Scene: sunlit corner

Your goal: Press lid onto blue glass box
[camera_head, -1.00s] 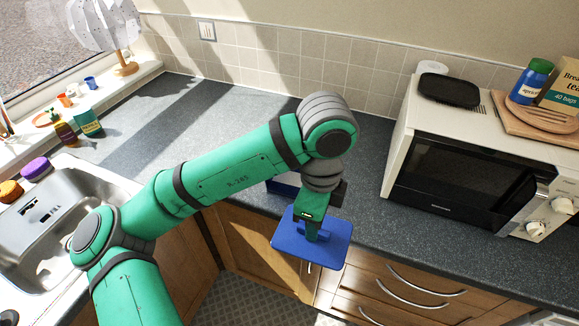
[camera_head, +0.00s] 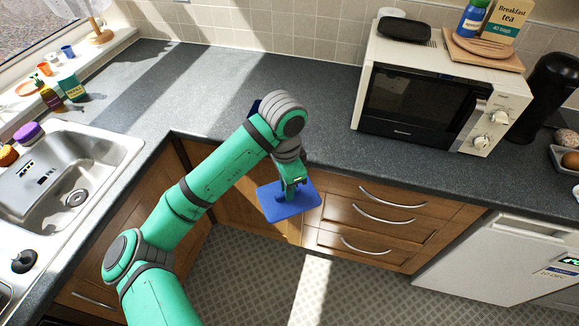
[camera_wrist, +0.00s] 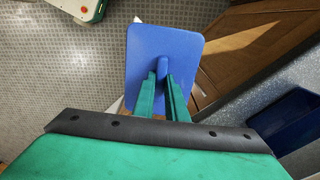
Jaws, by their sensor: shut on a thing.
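The blue lid (camera_head: 289,204) is a flat rounded rectangle with a raised handle in its middle. My gripper (camera_head: 287,191) is shut on that handle and holds the lid in the air in front of the counter's edge. In the wrist view the lid (camera_wrist: 150,50) fills the middle, with my gripper's fingers (camera_wrist: 165,82) on its handle. The blue glass box (camera_head: 255,106) stands on the counter behind my arm, which hides most of it. The box also shows in part at the right edge of the wrist view (camera_wrist: 290,122), apart from the lid.
The sink (camera_head: 75,175) is at the left. Wooden drawers (camera_head: 375,215) are below the counter. The counter behind my arm (camera_head: 215,75) is mostly clear.

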